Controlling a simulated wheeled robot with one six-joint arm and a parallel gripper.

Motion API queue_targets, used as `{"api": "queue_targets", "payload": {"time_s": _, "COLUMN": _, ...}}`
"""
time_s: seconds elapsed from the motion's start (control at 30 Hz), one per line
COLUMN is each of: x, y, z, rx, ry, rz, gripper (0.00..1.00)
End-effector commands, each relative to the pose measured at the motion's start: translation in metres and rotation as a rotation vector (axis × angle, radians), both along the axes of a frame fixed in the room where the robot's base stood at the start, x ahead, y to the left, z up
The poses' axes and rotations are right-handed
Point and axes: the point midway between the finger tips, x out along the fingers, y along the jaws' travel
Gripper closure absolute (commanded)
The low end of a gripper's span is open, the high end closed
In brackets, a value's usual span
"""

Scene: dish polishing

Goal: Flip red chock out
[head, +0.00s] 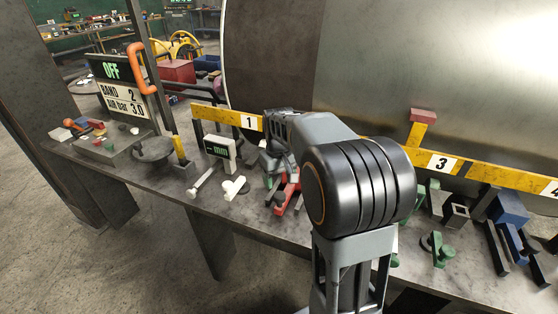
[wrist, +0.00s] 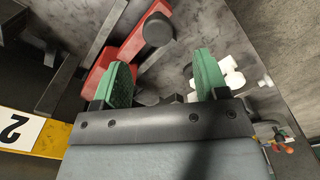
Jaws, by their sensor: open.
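The red chock (wrist: 130,45) shows in the wrist view as a long red piece with a dark round knob on its upper part. It lies just beyond my gripper (wrist: 160,65), whose two green-padded fingers stand apart. The left finger overlaps the red piece in the picture; I cannot tell whether they touch. Nothing is clearly held between the fingers. In the head view, red parts of the chock (head: 285,194) show on the bench left of my arm, which hides much of that area.
A yellow rail (head: 440,161) with number plates runs along the bench before a large metal drum (head: 470,70). A display (head: 219,147) and white fittings (head: 233,187) stand left of the red parts. Green (head: 438,249) and blue (head: 509,208) fixtures stand right. A red-topped yellow post (head: 421,122) rises behind the rail.

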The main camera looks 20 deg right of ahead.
Motion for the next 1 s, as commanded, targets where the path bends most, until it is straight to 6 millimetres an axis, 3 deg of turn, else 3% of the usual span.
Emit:
{"api": "queue_targets", "payload": {"time_s": 0.2, "x": 0.000, "y": 0.000, "z": 0.040, "rx": 0.000, "ry": -0.002, "rz": 0.000, "gripper": 0.33}}
{"api": "queue_targets", "payload": {"time_s": 0.4, "x": 0.000, "y": 0.000, "z": 0.060, "rx": 0.000, "ry": 0.000, "rz": 0.000, "gripper": 0.33}}
{"api": "queue_targets", "payload": {"time_s": 1.0, "x": 0.000, "y": 0.000, "z": 0.066, "rx": 0.001, "ry": 0.001, "rz": 0.000, "gripper": 0.33}}
